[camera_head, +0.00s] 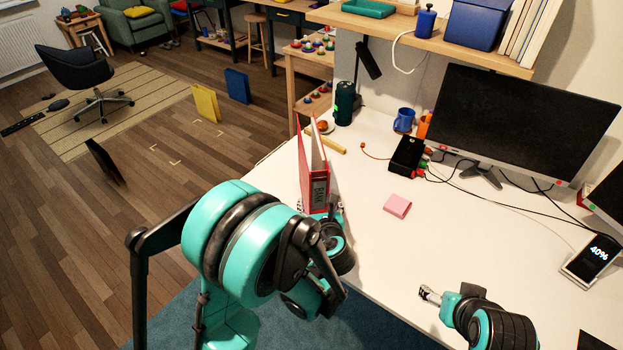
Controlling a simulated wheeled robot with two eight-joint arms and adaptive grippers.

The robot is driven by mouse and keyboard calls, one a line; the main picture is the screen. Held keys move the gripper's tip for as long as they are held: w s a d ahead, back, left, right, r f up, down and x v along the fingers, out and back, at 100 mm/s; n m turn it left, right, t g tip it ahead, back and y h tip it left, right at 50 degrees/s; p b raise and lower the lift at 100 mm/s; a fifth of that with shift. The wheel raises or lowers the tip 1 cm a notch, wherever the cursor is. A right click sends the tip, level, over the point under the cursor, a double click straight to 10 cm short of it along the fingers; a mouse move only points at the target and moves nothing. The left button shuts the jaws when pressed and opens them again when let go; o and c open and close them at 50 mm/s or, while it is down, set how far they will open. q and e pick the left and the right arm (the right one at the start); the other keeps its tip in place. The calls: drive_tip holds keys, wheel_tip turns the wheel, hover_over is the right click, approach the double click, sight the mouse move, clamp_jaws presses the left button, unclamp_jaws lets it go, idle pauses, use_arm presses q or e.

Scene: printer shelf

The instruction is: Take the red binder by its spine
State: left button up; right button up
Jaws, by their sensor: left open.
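The red binder (305,165) stands upright near the left edge of the white desk. Its spine faces me and carries a dark label. My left gripper (328,211) is open, low in front of the spine. My own arm and wrist hide part of that gripper, and I cannot tell whether the fingers touch the binder. My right gripper (430,294) is over the desk's front part, to the right of and apart from the binder. Its fingers are too small to tell open from shut.
The white desk (440,238) is mostly clear around a pink notepad (397,206). A black box (407,155) with cables, a dark green bottle (345,103) and a blue mug (404,120) stand behind. A monitor (520,125) and a phone (593,260) are at right.

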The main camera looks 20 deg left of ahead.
use_arm(q)
drive_tip(key=x, duration=0.2)
drive_tip(key=b+x, duration=0.1)
drive_tip(key=x, duration=0.2)
drive_tip(key=shift+s+d+f, duration=0.1)
drive_tip(key=shift+s+f, duration=0.05)
drive_tip(key=shift+f, duration=0.1)
drive_tip(key=shift+s+r, duration=0.1)
drive_tip(key=shift+c, duration=1.2)
clamp_jaws()
drive_tip(key=shift+r, duration=0.1)
